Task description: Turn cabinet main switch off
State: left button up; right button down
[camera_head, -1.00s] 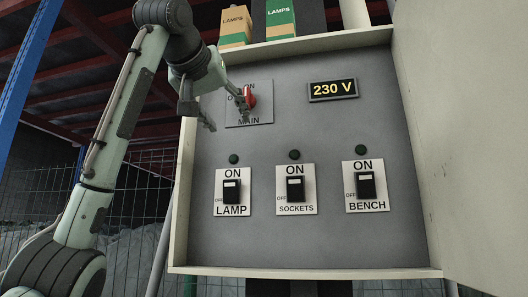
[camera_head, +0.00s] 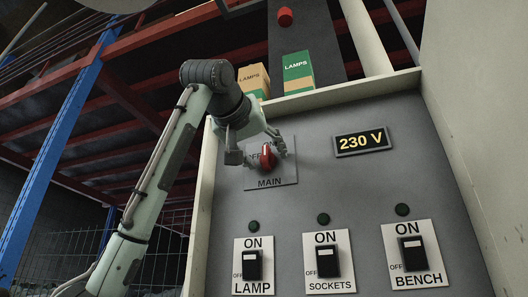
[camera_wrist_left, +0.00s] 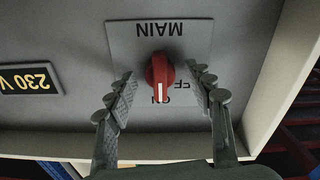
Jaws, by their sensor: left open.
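The main switch is a red rotary knob (camera_head: 267,157) on a grey plate (camera_head: 285,174) marked MAIN, high on the cabinet panel. In the left wrist view the picture is upside down; the knob (camera_wrist_left: 159,72) has its white mark pointing at ON, with OFF partly hidden beside it. My left gripper (camera_head: 259,154) is at the knob, coming from the upper left. In the left wrist view its open fingers (camera_wrist_left: 160,82) stand on either side of the knob, with a gap on each side. My right gripper is not in view.
A display (camera_head: 362,141) reads 230 V. Below are the LAMP (camera_head: 254,265), SOCKETS (camera_head: 327,261) and BENCH (camera_head: 413,254) switches. The cabinet's raised left edge (camera_head: 204,205) is close to my left arm. Lamp boxes (camera_head: 298,72) stand on top. An open door (camera_head: 475,130) is at the right.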

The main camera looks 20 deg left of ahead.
pick_arm(q)
jog(key=shift+w, duration=0.1)
jog(key=c, duration=1.2)
